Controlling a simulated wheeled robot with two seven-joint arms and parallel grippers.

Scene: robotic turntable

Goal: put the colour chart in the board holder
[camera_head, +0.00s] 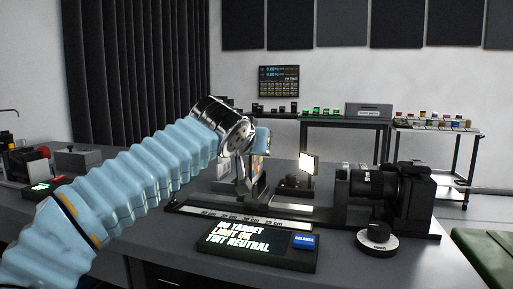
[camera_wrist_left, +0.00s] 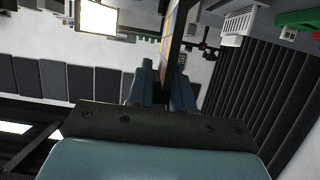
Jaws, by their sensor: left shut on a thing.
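The colour chart (camera_head: 257,165) is a thin dark board with coloured patches. It stands upright and nearly edge-on in my left gripper (camera_head: 244,172), above the rail on the table. In the left wrist view the chart (camera_wrist_left: 170,45) rises between the two fingers of my left gripper (camera_wrist_left: 163,88), which are shut on it. The board holder cannot be told apart clearly; the arm and the chart cover part of the rail (camera_head: 240,218). Whether the chart touches anything below it is unclear. My right gripper is not in view.
A lit panel (camera_head: 308,163) is behind the rail. A console (camera_head: 258,247) with a display and blue button lies in front. A cart (camera_head: 440,130) stands at the back right.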

